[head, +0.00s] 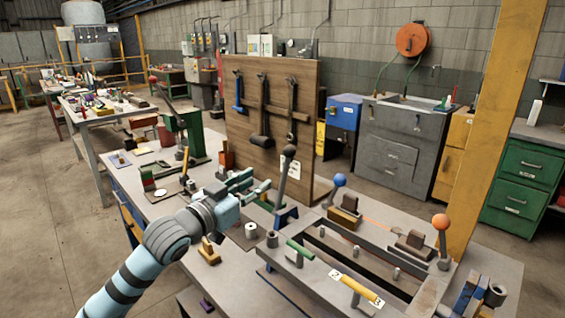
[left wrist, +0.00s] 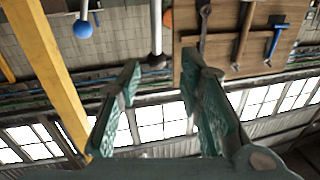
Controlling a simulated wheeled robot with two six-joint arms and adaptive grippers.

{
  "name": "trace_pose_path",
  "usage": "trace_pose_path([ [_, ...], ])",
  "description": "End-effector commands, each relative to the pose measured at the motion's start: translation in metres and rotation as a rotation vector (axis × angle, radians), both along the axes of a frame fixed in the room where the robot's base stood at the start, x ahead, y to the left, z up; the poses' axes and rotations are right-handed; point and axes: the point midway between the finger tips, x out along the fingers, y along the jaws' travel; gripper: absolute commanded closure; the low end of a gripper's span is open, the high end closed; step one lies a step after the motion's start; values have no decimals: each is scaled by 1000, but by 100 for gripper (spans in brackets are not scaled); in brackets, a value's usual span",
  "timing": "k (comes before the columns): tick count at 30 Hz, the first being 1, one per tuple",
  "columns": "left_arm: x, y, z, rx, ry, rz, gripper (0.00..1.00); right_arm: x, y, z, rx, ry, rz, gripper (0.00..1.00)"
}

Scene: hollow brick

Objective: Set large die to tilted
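No part is clearly marked as the large die, so I cannot tell which it is. My left gripper (head: 257,181) is over the middle of the bench, left of a grey lever with a black ball knob (head: 289,151). In the left wrist view, its two teal fingers (left wrist: 162,62) are apart with nothing between them. The black knob (left wrist: 157,61) shows beyond the gap, and the picture is upside down. A lever with a blue ball (head: 340,180) leans at the bench's middle right; the blue ball (left wrist: 83,29) also shows in the wrist view. My right gripper is not in view.
An orange-ball lever (head: 441,222) stands at the right. A green handle (head: 299,248) and a yellow handle (head: 357,290) are in front. A wooden tool board (head: 270,80) stands behind the gripper. A green press (head: 186,135) and small blocks crowd the left.

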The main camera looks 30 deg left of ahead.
Motion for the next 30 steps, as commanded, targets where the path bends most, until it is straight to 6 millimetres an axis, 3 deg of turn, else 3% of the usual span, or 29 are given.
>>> trace_pose_path([
  [6, 65, -13, 2, -9, -2, -6, 67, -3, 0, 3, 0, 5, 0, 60],
  [12, 105, -16, 1, -1, -3, -1, 67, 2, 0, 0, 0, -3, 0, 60],
  [17, 117, -19, 1, 2, -3, -3, 67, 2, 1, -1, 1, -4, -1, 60],
  [24, 118, -18, 1, 3, -3, -1, 67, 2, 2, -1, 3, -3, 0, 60],
  [30, 118, -17, 1, 3, -2, 0, 97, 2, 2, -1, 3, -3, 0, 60],
])
